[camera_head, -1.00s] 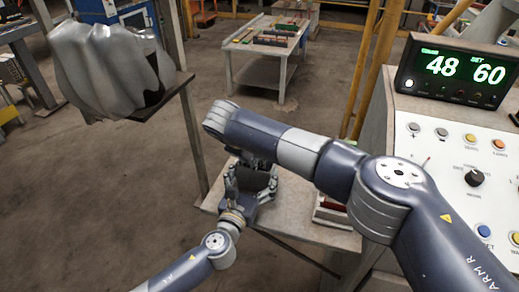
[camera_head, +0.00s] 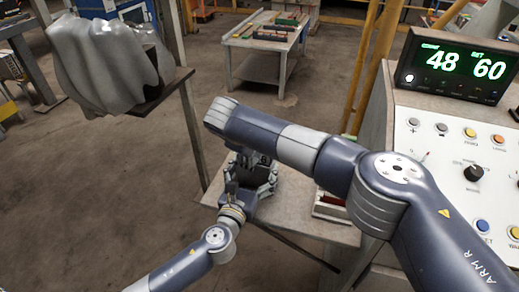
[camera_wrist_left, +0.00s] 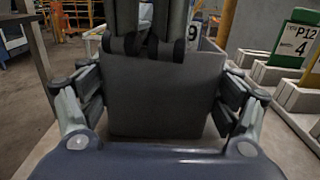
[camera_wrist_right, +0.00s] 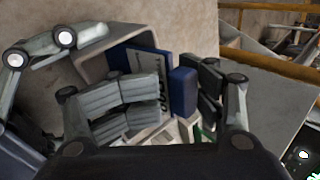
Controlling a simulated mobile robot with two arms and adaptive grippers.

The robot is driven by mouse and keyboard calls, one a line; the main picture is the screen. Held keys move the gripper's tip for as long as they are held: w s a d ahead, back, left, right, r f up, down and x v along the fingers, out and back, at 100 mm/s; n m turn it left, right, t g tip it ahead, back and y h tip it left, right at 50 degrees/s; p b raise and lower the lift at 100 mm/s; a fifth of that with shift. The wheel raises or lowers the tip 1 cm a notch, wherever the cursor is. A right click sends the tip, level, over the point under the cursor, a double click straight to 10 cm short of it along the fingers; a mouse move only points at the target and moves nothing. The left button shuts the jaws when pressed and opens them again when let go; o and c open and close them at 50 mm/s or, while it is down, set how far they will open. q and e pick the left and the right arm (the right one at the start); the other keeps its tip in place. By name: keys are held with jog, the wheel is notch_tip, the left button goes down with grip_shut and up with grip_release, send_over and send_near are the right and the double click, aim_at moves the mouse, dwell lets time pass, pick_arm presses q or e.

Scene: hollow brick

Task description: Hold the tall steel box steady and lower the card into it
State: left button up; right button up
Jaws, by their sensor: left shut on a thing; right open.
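The tall steel box shows as a dark grey wall (camera_wrist_left: 165,95) in the left wrist view. My left gripper (camera_wrist_left: 165,115) is shut on it, with finger pads at both sides. In the head view my left gripper (camera_head: 250,192) is low in the middle, and the box is mostly hidden. My right gripper (camera_wrist_right: 172,95) is open above the box; its fingers also show at the top of the left wrist view. In the right wrist view the card, blue with a white lettered label (camera_wrist_right: 150,68), stands tilted in the box's mouth between the right fingers. Its lower end is hidden.
A small table (camera_head: 300,215) lies under the grippers. A control panel (camera_head: 460,140) with a display reading 48 and 60 stands at right. A grey draped form (camera_head: 95,60) is on a stand at left. Numbered card holders (camera_wrist_left: 298,45) stand right of the box.

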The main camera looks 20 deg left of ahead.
pick_arm(q)
jog(key=shift+r, duration=0.2)
pick_arm(e)
jog(key=shift+s+f, duration=0.2)
jog(key=shift+f, duration=0.1)
pick_arm(q)
jog(key=shift+w+f, duration=0.1)
pick_arm(e)
jog(key=r, duration=0.8)
jog(key=shift+w, duration=0.2)
jog(key=shift+r, duration=2.15)
pick_arm(q)
jog(key=o, duration=1.3)
pick_arm(e)
jog(key=shift+s, duration=0.1)
pick_arm(q)
jog(key=shift+f, duration=0.1)
